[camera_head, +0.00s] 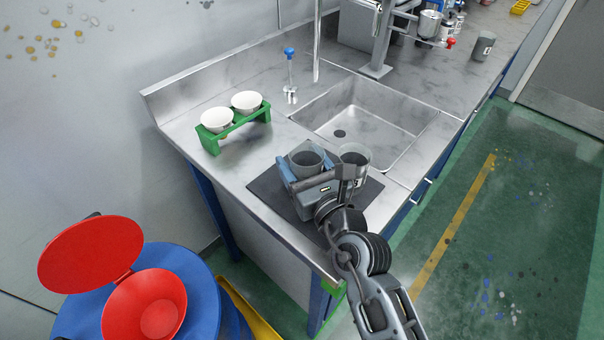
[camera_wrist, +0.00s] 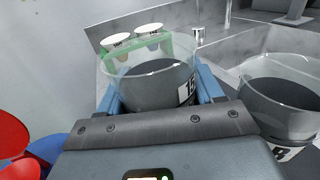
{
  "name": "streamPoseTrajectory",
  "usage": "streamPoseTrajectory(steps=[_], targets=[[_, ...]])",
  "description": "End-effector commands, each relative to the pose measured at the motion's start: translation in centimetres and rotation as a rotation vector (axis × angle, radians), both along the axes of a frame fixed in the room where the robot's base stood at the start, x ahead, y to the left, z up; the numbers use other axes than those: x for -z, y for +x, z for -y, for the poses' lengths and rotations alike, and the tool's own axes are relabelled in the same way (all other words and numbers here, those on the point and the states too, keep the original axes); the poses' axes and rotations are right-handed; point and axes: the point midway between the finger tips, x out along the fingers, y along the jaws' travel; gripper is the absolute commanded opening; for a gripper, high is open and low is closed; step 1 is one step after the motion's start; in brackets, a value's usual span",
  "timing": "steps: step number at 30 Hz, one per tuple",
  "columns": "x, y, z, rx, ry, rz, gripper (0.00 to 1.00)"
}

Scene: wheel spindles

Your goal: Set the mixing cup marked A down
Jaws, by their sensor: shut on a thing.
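My gripper (camera_head: 306,168) is shut on a clear mixing cup (camera_head: 306,156) with dark grey contents, its blue fingers on either side. In the wrist view this cup (camera_wrist: 150,85) is upright between the fingers, with a black-and-white label partly hidden at its right; I cannot read an A on it. A second similar cup (camera_head: 354,156) stands just right of the gripper; it also shows in the wrist view (camera_wrist: 285,95), its label partly cut off. Both are over a dark mat (camera_head: 266,190) on the steel counter. The gripper hides the held cup's base, so I cannot tell whether it touches the mat.
A green rack (camera_head: 236,131) with two white paper cones stands left on the counter (camera_head: 185,105). A sink (camera_head: 375,125) lies behind the cups. A blue drum (camera_head: 195,290) with a red funnel (camera_head: 145,305) stands at lower left. A dark cup (camera_head: 483,46) stands far right.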

Motion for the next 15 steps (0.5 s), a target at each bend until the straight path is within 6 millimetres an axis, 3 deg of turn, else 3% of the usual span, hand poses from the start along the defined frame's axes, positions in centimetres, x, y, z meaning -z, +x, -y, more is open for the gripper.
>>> streamPoseTrajectory(steps=[1,4,15], targets=[[1.3,0.0,0.0,0.0,0.0,-0.001,0.34],[2.4,0.0,0.0,0.0,0.0,-0.001,0.34],[2.6,0.0,0.0,0.001,-0.001,0.0,0.34]])
